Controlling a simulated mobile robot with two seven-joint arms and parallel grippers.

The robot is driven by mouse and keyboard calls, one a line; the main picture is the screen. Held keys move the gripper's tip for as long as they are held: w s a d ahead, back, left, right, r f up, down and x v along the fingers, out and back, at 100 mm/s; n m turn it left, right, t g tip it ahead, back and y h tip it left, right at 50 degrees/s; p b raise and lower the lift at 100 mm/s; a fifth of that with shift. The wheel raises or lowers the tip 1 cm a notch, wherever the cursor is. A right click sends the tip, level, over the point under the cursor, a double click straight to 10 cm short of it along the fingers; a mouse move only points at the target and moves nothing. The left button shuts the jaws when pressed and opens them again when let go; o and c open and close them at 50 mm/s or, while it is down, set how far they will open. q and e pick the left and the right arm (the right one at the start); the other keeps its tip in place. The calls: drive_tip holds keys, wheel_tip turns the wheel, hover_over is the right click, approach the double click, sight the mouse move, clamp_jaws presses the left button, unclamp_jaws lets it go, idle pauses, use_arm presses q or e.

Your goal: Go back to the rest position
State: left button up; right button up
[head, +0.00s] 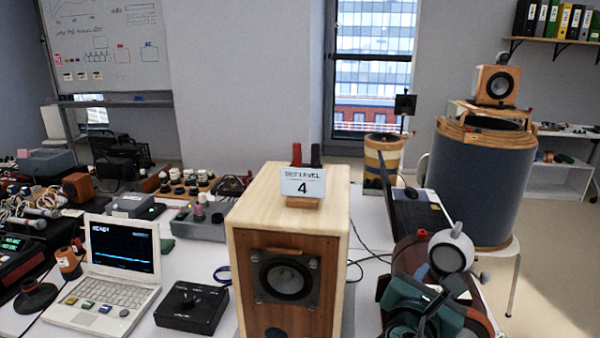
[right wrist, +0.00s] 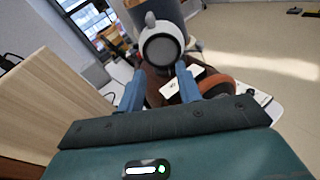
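My right gripper (head: 430,298), a teal body low at the right of the head view, is over the near right part of the table. In the right wrist view its two blue fingers (right wrist: 159,88) stand apart with nothing held between them. The white device (head: 452,250) also shows in the head view, just above the gripper. My left gripper is not in view.
A wooden speaker box (head: 290,240) with a card reading 4 on top stands left of my right gripper. An open dark laptop (head: 410,205) is behind the gripper. A large blue-grey drum (head: 480,180) stands to the right. A white laptop (head: 110,280) and black box (head: 192,307) are at left.

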drive_tip(key=s+a+f+m+g+y, duration=0.2)
drive_tip(key=s+f+m+g+y, duration=0.15)
drive_tip(key=s+f+m, duration=0.35)
drive_tip(key=s+a+f+m+g+y, duration=0.15)
drive_tip(key=s+f+m+y, duration=0.25)
drive_tip(key=f, duration=0.4)
drive_tip(key=s+a+f+m+g+y, duration=0.2)
drive_tip(key=s+f+m+g+y, duration=0.3)
drive_tip(key=s+m, duration=0.75)
use_arm(q)
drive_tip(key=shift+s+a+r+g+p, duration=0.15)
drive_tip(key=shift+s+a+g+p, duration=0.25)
drive_tip(key=shift+p, duration=0.9)
use_arm(e)
drive_tip(key=w+a+f+t+y, duration=0.2)
drive_tip(key=w+a+f+t, duration=0.3)
drive_tip(key=t, duration=0.3)
drive_tip(key=shift+w+a+n, duration=0.45)
drive_tip(key=shift+w+a, duration=0.25)
drive_tip(key=shift+w, duration=0.1)
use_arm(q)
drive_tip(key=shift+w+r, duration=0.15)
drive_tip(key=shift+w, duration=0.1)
